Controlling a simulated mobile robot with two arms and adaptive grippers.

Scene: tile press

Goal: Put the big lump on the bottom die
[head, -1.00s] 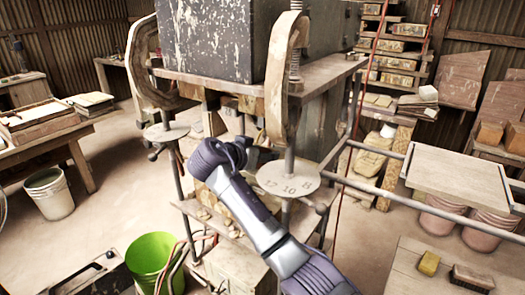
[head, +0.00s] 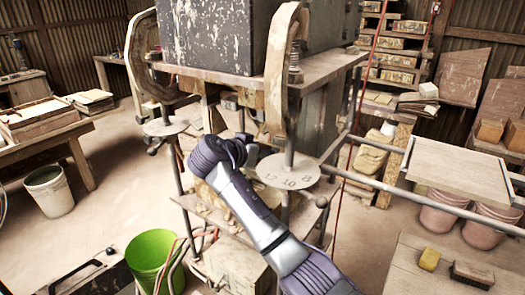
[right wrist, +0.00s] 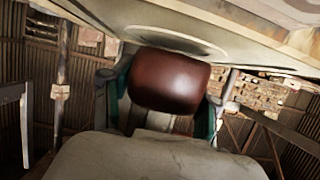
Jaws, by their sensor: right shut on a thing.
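The big lump (right wrist: 172,82) is a smooth, rounded, reddish-brown mass in the right wrist view. My right gripper (right wrist: 163,100) is shut on it, with a teal-edged finger at each side. A pale plate with a round recess (right wrist: 175,38) lies just above the lump in that picture. A stained pale surface (right wrist: 150,155) fills the lower middle; I cannot tell whether it is the bottom die. In the head view my right arm reaches into the press (head: 205,77), and its wrist hides the lump and most of the gripper. My left gripper is not in view.
Curved clamp arms flank the press, with a numbered round plate (head: 288,171) close to my right wrist. A rail runs rightward to a board (head: 460,170). A green bucket (head: 152,258) stands at the lower left. A sponge (head: 429,260) and brush lie on the front right table.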

